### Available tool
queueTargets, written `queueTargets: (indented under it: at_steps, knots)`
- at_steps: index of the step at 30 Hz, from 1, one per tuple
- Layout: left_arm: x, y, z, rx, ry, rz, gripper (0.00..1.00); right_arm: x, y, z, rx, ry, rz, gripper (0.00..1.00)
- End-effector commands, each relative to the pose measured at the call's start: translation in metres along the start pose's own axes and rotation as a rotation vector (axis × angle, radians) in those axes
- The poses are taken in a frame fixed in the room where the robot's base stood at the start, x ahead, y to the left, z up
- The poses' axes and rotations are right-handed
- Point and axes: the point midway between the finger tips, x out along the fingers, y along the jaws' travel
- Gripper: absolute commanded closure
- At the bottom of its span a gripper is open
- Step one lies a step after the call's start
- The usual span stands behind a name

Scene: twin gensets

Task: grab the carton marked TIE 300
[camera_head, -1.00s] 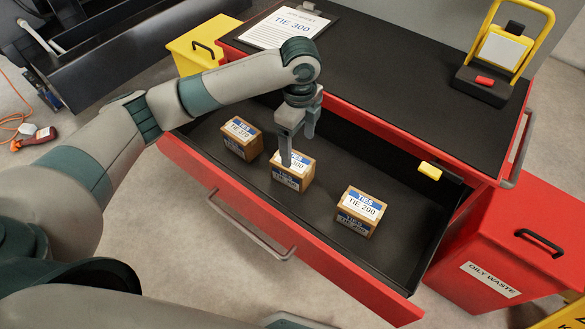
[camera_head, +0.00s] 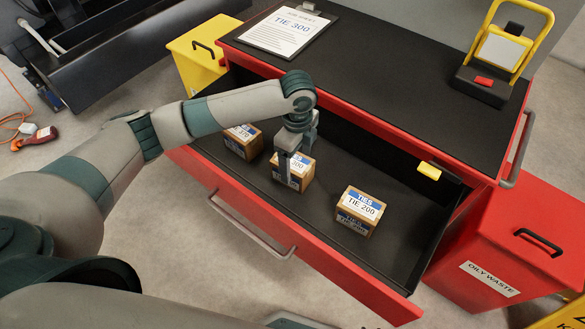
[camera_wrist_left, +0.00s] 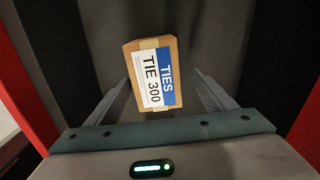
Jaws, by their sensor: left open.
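The carton marked TIE 300 (camera_head: 296,173) stands in the open drawer, in the middle of three small cartons. In the left wrist view the carton (camera_wrist_left: 153,75) shows its white and blue label, with the words readable. My left gripper (camera_head: 291,172) is open and low over this carton, and hides part of it in the head view. In the left wrist view its two fingers (camera_wrist_left: 160,85) lie on either side of the carton, apart from it as far as I can see.
A carton marked TIE 200 (camera_head: 360,210) stands to the right, and another carton (camera_head: 242,142) to the left, partly behind my arm. The red drawer front (camera_head: 290,245) and walls surround them. A clipboard (camera_head: 285,35) reading TIE 300 lies on the cabinet top.

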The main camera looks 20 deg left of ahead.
Motion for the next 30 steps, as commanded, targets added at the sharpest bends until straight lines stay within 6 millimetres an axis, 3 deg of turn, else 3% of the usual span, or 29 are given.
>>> queueTargets:
  at_steps: [12, 27, 30]
  knots:
    - [0.044, 0.005, 0.01, -0.001, -0.001, 0.001, 0.23, -0.001, -0.002, 0.003, -0.006, 0.024, -0.003, 0.69]
    - [0.045, 0.005, 0.01, 0.0, -0.001, 0.0, 0.23, -0.002, -0.003, 0.001, -0.006, 0.028, -0.004, 0.69]
    - [0.045, 0.005, 0.01, 0.0, -0.001, 0.0, 0.45, -0.002, -0.003, 0.001, -0.006, 0.027, -0.004, 0.69]
